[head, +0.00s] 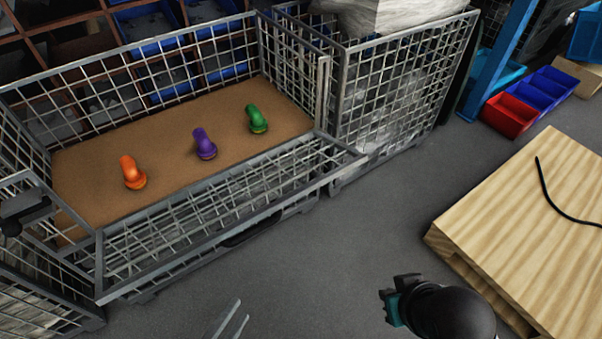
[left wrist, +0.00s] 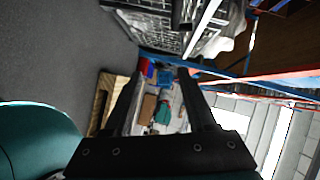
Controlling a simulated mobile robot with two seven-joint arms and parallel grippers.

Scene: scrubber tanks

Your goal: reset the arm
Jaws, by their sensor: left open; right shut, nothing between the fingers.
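My left gripper (head: 232,320) shows only as two grey finger ends at the bottom edge of the head view, above the grey floor. In the left wrist view its two dark fingers (left wrist: 161,75) are spread apart with nothing between them. My right gripper (head: 390,305) is at the lower middle right of the head view, short of the wooden board. It is shut and holds nothing. Its dark round wrist hides part of the floor. Most of my left arm is outside the head view.
A wire mesh crate (head: 190,235) with a lowered front panel holds orange (head: 132,172), purple (head: 204,143) and green (head: 257,119) objects on a brown base. A second mesh crate (head: 395,85) stands beside it. A wooden platform (head: 520,220) is at right. Floor between is clear.

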